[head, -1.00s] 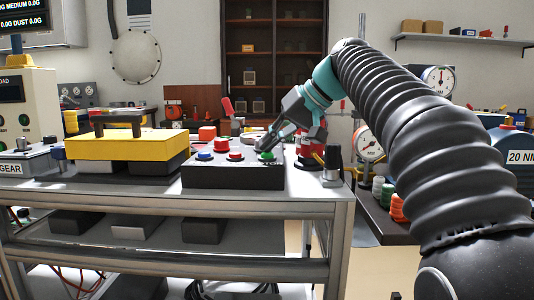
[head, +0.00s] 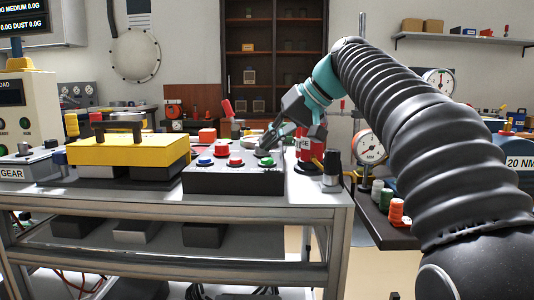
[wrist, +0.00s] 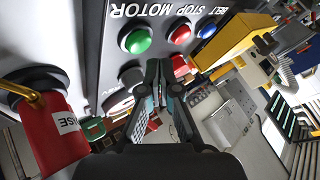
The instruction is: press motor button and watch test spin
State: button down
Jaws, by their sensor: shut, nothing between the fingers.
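A dark grey control box (head: 235,182) stands on the bench with several coloured buttons. The green button (head: 267,162) is at its right end; in the wrist view the green button (wrist: 136,40) sits by the label MOTOR (wrist: 140,10). The red button (wrist: 180,35) by STOP and the blue button (wrist: 207,28) by BELT are beside it. My gripper (head: 264,151) is shut and empty, pointing down over the box's right end. In the wrist view its fingertips (wrist: 161,66) lie beside the green button, not over it. I cannot tell their height above the panel.
A yellow-topped block (head: 128,151) stands left of the box. A red cylinder (head: 311,150) and a dark-topped post (head: 331,170) stand close to its right, near my gripper. Another red button (head: 222,143) rises from the box.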

aim_at(270, 159)
notch_tip(270, 159, up, 6)
jog(key=p, duration=0.5)
dwell(0.5)
jog(key=shift+f, duration=0.1)
jog(key=s+d+f+m+h, duration=0.1)
jog(key=s+d+f+h, duration=0.1)
jog(key=s+d+f, duration=0.3)
jog(key=s+d+f+m+t+h, duration=0.1)
jog(key=s+d+f+h, duration=0.2)
jog(key=s+f, duration=1)
jog(key=s+d+f+m+h, duration=0.1)
jog(key=s+d+f+h, duration=0.2)
jog(key=s+d+f, duration=0.4)
jog(key=s+f, duration=0.3)
jog(key=f, duration=0.4)
jog(key=shift+d+f+m+t, duration=0.25)
jog(key=shift+d+m+t, duration=0.05)
jog(key=shift+d+m, duration=0.1)
dwell(3.0)
